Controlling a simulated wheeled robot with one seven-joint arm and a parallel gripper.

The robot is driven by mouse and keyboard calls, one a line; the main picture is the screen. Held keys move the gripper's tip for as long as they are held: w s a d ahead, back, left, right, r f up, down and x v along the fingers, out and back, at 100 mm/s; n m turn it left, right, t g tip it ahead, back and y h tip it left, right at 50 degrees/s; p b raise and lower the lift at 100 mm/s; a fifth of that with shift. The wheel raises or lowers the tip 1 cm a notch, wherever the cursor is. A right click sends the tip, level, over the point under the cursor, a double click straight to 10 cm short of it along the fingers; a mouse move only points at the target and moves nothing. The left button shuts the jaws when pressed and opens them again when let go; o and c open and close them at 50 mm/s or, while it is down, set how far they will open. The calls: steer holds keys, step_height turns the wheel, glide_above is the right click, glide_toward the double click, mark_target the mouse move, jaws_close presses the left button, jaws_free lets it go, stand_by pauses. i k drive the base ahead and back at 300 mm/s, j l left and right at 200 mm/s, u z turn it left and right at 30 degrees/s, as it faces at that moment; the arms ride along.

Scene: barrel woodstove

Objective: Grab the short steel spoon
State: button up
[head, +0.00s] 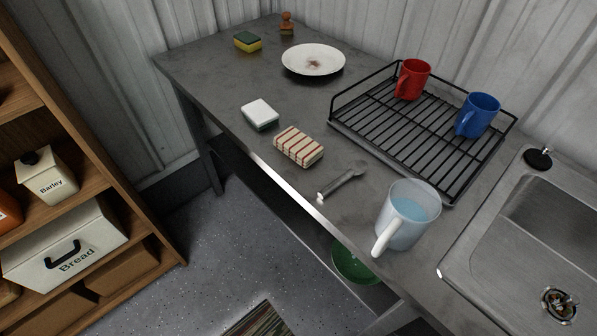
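A short steel spoon (341,182) lies flat on the grey metal counter (225,85), near its front edge. Its bowl end points to the upper right and its handle end is close to the edge. It lies between a red-and-white striped block (298,147) and a clear jug of bluish liquid (409,215), apart from both. My gripper is not in view.
A black wire dish rack (400,136) holds a red mug (413,79) and a blue mug (477,115). A white sponge (260,114), a plate (313,61) and a yellow-green sponge (247,41) lie farther back. The sink (563,221) is at right, wooden shelves (120,190) at left.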

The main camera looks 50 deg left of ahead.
mark_target(357, 167)
steer(key=u, duration=1.55)
steer(key=l+u, duration=0.45)
steer(key=l, duration=0.25)
steer(key=i, duration=0.05)
